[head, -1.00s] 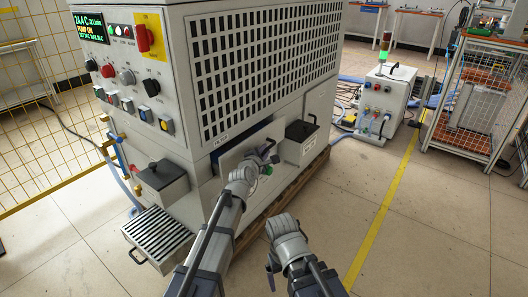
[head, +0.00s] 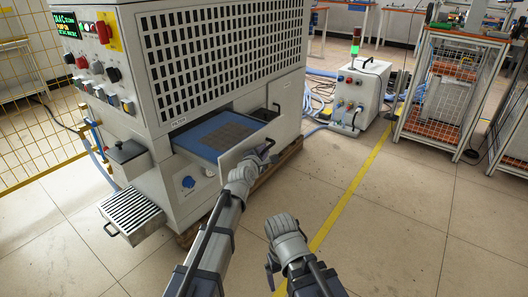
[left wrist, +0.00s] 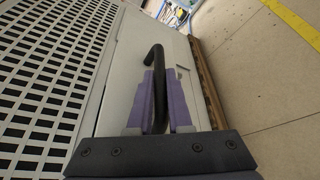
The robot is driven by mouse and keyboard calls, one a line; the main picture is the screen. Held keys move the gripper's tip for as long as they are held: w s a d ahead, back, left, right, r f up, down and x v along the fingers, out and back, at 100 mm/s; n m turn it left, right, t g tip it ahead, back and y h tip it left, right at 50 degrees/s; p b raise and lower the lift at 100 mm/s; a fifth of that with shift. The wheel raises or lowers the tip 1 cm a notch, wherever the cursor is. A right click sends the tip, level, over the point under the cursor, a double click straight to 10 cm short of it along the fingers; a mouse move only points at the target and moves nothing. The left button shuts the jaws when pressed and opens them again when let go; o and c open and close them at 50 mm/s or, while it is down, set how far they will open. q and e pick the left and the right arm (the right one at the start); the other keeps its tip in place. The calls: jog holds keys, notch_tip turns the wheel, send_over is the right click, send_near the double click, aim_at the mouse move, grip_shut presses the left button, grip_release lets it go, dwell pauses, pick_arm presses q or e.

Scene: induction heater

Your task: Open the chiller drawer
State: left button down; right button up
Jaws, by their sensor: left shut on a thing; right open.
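The chiller (head: 150,65) is a large pale cabinet with a slotted grille. Its drawer (head: 196,137) stands pulled out below the grille, showing a blue inside with a dark grey mesh panel. My left gripper (head: 262,152) is at the drawer's front panel. In the left wrist view its purple fingers (left wrist: 157,100) are shut on the black drawer handle (left wrist: 156,57). The fingers hide part of the handle. My right gripper (head: 272,272) is open and empty, low above the floor, apart from the chiller.
A slatted tray (head: 132,214) sticks out low at the chiller's left end, beside a small dark-lidded box (head: 127,155). A white unit with a signal lamp (head: 357,95) and a wire rack (head: 440,95) stand at the right. The floor in front is clear.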

pick_arm(q)
jog(key=c, duration=0.8)
grip_release()
jog(key=shift+c, duration=0.2)
jog(key=shift+a, duration=0.1)
jog(key=p+v, duration=0.1)
jog(key=v, duration=0.7)
jog(key=shift+p, duration=0.35)
jog(key=shift+w, duration=0.1)
